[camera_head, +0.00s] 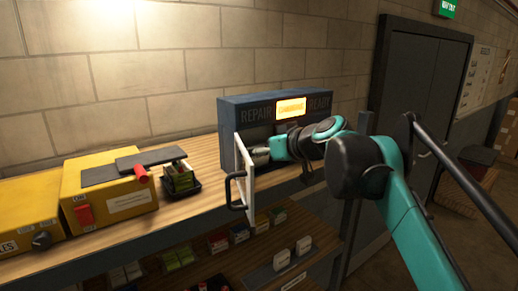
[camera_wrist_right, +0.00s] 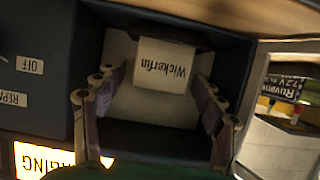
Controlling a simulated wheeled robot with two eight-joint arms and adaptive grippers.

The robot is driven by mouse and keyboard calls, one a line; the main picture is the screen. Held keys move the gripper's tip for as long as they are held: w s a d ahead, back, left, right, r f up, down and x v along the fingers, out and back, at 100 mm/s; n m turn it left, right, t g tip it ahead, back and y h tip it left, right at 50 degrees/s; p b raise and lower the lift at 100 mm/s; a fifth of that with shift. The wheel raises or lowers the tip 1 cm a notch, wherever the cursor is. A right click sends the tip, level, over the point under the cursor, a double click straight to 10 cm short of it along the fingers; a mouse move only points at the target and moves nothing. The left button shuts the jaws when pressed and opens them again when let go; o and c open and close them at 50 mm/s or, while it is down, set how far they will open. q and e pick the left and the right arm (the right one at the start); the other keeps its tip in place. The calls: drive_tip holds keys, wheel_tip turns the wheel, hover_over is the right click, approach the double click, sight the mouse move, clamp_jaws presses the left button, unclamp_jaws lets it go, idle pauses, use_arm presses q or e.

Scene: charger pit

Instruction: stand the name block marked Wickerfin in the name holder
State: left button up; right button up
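The name block marked Wickerfin (camera_wrist_right: 167,66) is a white block inside the dark repair box (camera_head: 234,112); its lettering is upside down in the right wrist view. My right gripper (camera_wrist_right: 160,92) is open, with one finger on each side of the block. A gap shows at the left finger; whether the right finger touches the block I cannot tell. In the head view my right gripper (camera_head: 262,152) reaches into the box opening, and the block is hidden. A dark strip with two white blocks (camera_head: 283,259) stands on the lower shelf; I cannot tell for sure whether it is the name holder.
The box's white-edged door (camera_head: 245,165) with a black handle stands open beside my right gripper. A black tray (camera_head: 182,186) with a green-and-dark pack and yellow boxes (camera_head: 108,195) stand left on the wooden shelf. Several small packs occupy the lower shelf. An orange screen (camera_head: 291,108) is lit.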

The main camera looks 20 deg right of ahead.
drive_tip(key=shift+r, duration=0.15)
drive_tip(key=shift+s+d+r, duration=0.1)
drive_tip(key=shift+s+d, duration=0.1)
drive_tip(key=shift+s, duration=0.15)
drive_tip(key=v, duration=1.1)
drive_tip(key=shift+b, duration=0.45)
drive_tip(key=s+a+f+m+g+h, duration=0.1)
drive_tip(key=s+f, duration=0.4)
drive_tip(key=f, duration=0.9)
drive_tip(key=s+a+f+m+g+h, duration=0.1)
drive_tip(key=s+f, duration=0.4)
drive_tip(key=f, duration=1)
drive_tip(key=s+a+f+m+g+h, duration=0.1)
drive_tip(key=s+f, duration=0.4)
drive_tip(key=f, duration=1)
drive_tip(key=m+g+h, duration=0.1)
drive_tip(key=g, duration=0.1)
drive_tip(key=shift+s+a+g+h, duration=0.25)
drive_tip(key=shift+a+g+h, duration=0.05)
drive_tip(key=shift+g, duration=0.1)
